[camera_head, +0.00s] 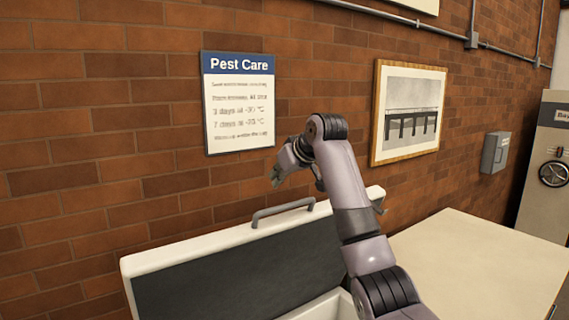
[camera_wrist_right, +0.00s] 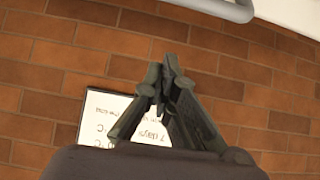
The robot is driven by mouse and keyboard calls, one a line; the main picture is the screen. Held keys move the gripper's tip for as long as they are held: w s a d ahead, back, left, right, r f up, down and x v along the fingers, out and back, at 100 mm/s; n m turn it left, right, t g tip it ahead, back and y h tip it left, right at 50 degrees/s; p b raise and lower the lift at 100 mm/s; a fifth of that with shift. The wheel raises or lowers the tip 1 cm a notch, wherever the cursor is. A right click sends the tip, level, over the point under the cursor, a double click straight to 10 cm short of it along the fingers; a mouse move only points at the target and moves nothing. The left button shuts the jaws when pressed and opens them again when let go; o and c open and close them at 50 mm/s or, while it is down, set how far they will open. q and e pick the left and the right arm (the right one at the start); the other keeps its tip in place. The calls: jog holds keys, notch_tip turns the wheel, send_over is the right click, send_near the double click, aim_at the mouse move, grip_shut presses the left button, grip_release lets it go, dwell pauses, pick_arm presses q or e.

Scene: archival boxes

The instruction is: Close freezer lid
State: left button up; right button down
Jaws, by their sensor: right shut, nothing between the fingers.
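The freezer lid (camera_head: 190,250) stands raised in the head view, white-rimmed with a dark inner panel (camera_head: 235,275). A grey bar handle (camera_head: 283,211) is on its top edge. My right gripper (camera_head: 277,176) is above the lid's top edge, near the handle. My right arm hides part of the lid's right side. In the right wrist view, the right gripper (camera_wrist_right: 168,70) is shut and empty, with the handle (camera_wrist_right: 205,8) at the top, apart from the fingers. A bit of the freezer's white body (camera_head: 322,306) shows below the lid. My left gripper is not in view.
A brick wall (camera_head: 90,150) stands behind the lid, with a Pest Care sign (camera_head: 238,103) and a framed picture (camera_head: 408,112). A pale, bare tabletop (camera_head: 480,262) is at the right. A grey wall box (camera_head: 495,152) and a cabinet with a dial (camera_head: 545,170) are farther right.

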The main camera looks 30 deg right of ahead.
aim_at(279, 221)
jog(key=x, duration=0.2)
jog(key=p+x, duration=0.1)
jog(key=shift+f+p, duration=0.3)
jog(key=shift+f, duration=0.2)
jog(key=shift+s+f, duration=0.2)
jog(key=shift+f, duration=0.05)
jog(key=shift+s+d+f+p, duration=0.1)
jog(key=shift+s+f+p, duration=0.2)
jog(key=shift+s, duration=0.35)
jog(key=shift+s+d+f+p, duration=0.1)
jog(key=shift+s+p, duration=0.25)
jog(key=shift+s, duration=0.25)
jog(key=shift+f, duration=0.15)
jog(key=shift+w+a, duration=0.1)
